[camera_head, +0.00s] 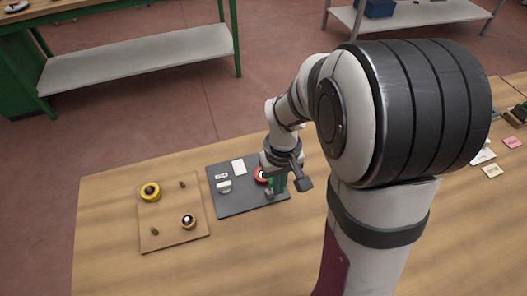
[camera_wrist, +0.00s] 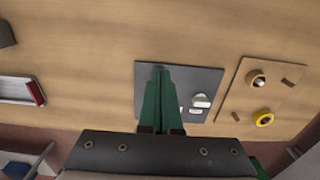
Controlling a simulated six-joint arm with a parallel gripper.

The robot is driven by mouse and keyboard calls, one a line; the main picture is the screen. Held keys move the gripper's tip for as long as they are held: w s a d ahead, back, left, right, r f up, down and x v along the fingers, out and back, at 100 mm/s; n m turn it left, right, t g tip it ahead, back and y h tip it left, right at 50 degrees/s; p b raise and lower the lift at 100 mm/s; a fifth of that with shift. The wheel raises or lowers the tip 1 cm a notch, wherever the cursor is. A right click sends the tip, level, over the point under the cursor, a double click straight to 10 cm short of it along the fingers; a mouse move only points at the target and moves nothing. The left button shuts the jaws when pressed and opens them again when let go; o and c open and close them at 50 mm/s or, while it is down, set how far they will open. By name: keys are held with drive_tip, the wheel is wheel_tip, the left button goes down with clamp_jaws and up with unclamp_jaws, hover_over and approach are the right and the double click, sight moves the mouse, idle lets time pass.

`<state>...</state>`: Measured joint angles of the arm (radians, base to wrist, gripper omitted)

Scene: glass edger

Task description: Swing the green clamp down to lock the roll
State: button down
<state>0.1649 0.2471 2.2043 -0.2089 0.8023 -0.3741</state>
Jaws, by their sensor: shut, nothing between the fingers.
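My gripper (camera_head: 279,190) points down over the right part of a dark grey plate (camera_head: 231,205). In the wrist view its two long green fingers (camera_wrist: 160,72) converge at the tips over the same plate (camera_wrist: 212,78), with nothing seen between them. A red roll (camera_head: 260,176) shows just left of my gripper in the head view, partly covered by it. The fingers hide the roll in the wrist view. I cannot tell the green clamp apart from my green fingers, so its angle and any contact are unclear.
White pieces (camera_head: 238,167) lie on the plate's left part. To its left, a wooden board (camera_head: 170,217) holds a yellow roll (camera_head: 150,192), a brown roll (camera_head: 188,222) and small pegs. Wooden table (camera_head: 115,260) is clear in front. Notes (camera_head: 491,171) lie far right.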

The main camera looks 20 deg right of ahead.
drive_tip(key=shift+f, duration=2.35)
drive_tip(key=shift+w+r, duration=0.2)
drive_tip(key=shift+w, duration=0.9)
drive_tip(key=shift+w+r, duration=0.15)
drive_tip(key=shift+w, duration=0.9)
drive_tip(key=shift+w+r, duration=0.2)
drive_tip(key=shift+w, duration=0.9)
drive_tip(key=shift+r, duration=3.5)
drive_tip(key=s+a+r+m, duration=0.2)
drive_tip(key=s, duration=0.6)
drive_tip(key=s+a+r+m+y, duration=0.1)
drive_tip(key=s+a+r, duration=0.1)
drive_tip(key=s, duration=0.5)
drive_tip(key=s+a+r+m, duration=0.2)
drive_tip(key=s+a, duration=0.2)
drive_tip(key=s, duration=0.4)
drive_tip(key=shift+s+a+m+y, duration=0.25)
drive_tip(key=shift+s+m+y, duration=0.05)
drive_tip(key=shift+s+y, duration=0.1)
